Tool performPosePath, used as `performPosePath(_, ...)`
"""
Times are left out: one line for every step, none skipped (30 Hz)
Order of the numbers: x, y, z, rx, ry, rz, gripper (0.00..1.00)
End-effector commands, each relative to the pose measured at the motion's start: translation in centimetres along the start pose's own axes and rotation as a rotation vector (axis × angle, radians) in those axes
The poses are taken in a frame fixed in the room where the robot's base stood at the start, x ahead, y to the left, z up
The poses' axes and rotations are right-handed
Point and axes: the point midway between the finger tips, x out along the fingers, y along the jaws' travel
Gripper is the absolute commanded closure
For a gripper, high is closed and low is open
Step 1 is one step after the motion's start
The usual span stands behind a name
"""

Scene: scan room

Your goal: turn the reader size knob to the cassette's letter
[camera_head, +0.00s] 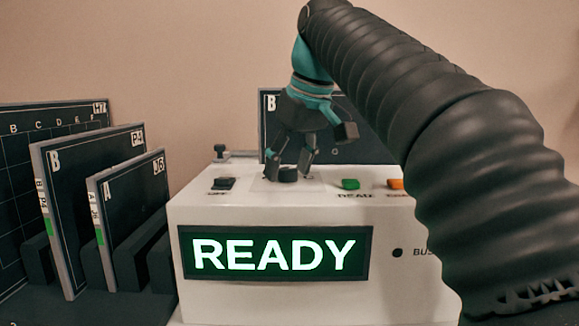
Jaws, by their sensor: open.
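The reader (190,212) is a white box with a lit display (275,252) that reads READY in white on green. Its dark size knob (288,174) is on the top face, with small letters beside it partly covered by my gripper; I cannot tell where the knob points. A dark cassette (268,128) stands upright at the back of the reader, with the letter B at its upper left; my gripper and arm hide part of it. My gripper (289,165) points down with its fingers open, one on each side of the knob. I cannot tell whether they touch it.
On the reader's top are a black switch (223,184), a green button (350,184) and an orange button (395,183). A dark lamp (397,252) marked BUS is on the front, its label partly hidden. A rack (130,262) at left holds cassettes marked A (135,200) and B (90,185), and a larger gridded one (20,165).

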Motion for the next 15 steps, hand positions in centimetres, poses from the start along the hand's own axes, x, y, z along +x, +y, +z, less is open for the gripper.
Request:
performPosePath(-0.02,-0.01,0.00,0.000,0.000,0.000,0.40)
performPosePath(-0.03,-0.01,-0.01,0.000,0.000,0.000,0.40)
performPosePath(-0.03,0.00,-0.01,0.000,0.000,0.000,0.40)
performPosePath(-0.04,-0.01,-0.01,0.000,0.000,0.000,0.40)
performPosePath(-0.04,-0.01,0.00,0.000,0.000,0.000,0.43)
performPosePath(-0.04,0.00,0.00,0.000,0.000,0.000,0.53)
performPosePath(-0.04,0.00,0.00,0.000,0.000,0.000,0.60)
performPosePath(-0.04,0.00,0.00,0.000,0.000,0.000,0.68)
performPosePath(-0.04,0.00,0.00,0.000,0.000,0.000,0.78)
performPosePath(-0.04,-0.01,0.00,0.000,0.000,0.000,0.85)
performPosePath(-0.04,-0.01,0.00,0.000,0.000,0.000,0.93)
performPosePath(-0.04,-0.01,0.00,0.000,0.000,0.000,1.00)
performPosePath(-0.04,-0.01,0.00,0.000,0.000,0.000,1.00)
performPosePath(-0.04,-0.01,0.00,0.000,0.000,0.000,1.00)
performPosePath(-0.04,-0.01,0.00,-0.001,-0.001,-0.001,1.00)
